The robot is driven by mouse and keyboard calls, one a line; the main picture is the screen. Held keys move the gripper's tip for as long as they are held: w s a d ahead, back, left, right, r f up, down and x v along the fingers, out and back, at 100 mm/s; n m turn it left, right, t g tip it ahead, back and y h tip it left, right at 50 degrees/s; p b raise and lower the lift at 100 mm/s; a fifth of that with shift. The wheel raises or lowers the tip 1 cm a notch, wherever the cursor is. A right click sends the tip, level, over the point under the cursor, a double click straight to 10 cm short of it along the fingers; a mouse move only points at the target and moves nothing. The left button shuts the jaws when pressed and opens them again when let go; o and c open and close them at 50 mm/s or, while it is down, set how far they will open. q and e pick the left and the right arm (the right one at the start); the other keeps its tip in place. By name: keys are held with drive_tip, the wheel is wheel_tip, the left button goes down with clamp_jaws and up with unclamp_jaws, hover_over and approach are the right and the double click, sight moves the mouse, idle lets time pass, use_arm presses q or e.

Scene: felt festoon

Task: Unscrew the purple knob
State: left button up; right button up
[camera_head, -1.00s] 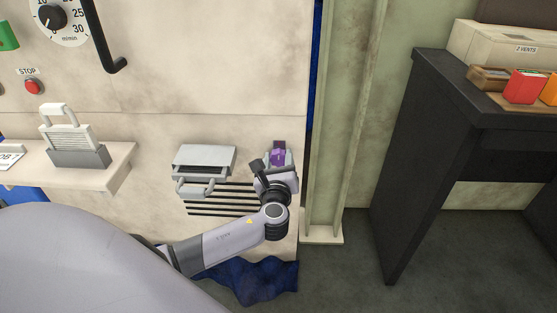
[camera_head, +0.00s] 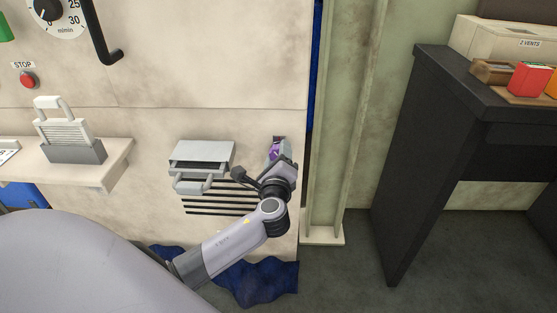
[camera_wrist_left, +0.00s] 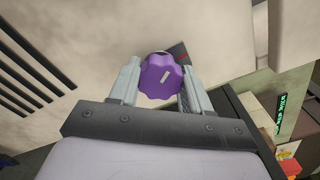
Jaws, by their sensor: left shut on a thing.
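The purple knob (camera_head: 274,152) is on the beige panel, near its right edge. In the left wrist view the knob (camera_wrist_left: 161,76) has a scalloped rim and a pale mark on its face, tilted off upright. My left gripper (camera_head: 279,154) reaches up to it from below. In the left wrist view the fingers of the left gripper (camera_wrist_left: 160,84) stand on either side of the knob and are shut on it. What lies behind the knob is mostly hidden. My right gripper is not in view.
A grey drawer-like box with a handle (camera_head: 202,160) and dark slots (camera_head: 220,198) are left of the knob. A shelf (camera_head: 100,172) holds a grey slotted holder (camera_head: 75,150). A pale green post (camera_head: 340,130) stands right of the panel. A dark counter (camera_head: 400,150) is farther right.

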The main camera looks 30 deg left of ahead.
use_arm(q)
drive_tip(key=shift+a+n+b, duration=0.15)
drive_tip(key=shift+n+b, duration=0.3)
drive_tip(key=shift+n, duration=0.65)
drive_tip(key=n+b, duration=0.1)
drive_tip(key=n, duration=0.1)
drive_tip(key=shift+n+b, duration=0.3)
drive_tip(key=n+b, duration=0.1)
drive_tip(key=n, duration=0.1)
drive_tip(key=shift+s+f+n, duration=0.1)
drive_tip(key=shift+n, duration=0.3)
drive_tip(key=shift+n+b, duration=0.85)
drive_tip(key=shift+n, duration=0.25)
drive_tip(key=shift+n+b, duration=0.45)
drive_tip(key=shift+n, duration=0.45)
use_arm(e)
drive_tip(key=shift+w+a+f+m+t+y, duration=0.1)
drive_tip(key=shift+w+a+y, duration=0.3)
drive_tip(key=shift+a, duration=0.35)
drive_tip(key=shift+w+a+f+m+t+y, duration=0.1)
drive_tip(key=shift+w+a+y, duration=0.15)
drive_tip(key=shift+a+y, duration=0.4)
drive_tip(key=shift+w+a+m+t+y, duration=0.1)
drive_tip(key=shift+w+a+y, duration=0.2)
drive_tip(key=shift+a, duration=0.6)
use_arm(q)
drive_tip(key=shift+a, duration=0.1)
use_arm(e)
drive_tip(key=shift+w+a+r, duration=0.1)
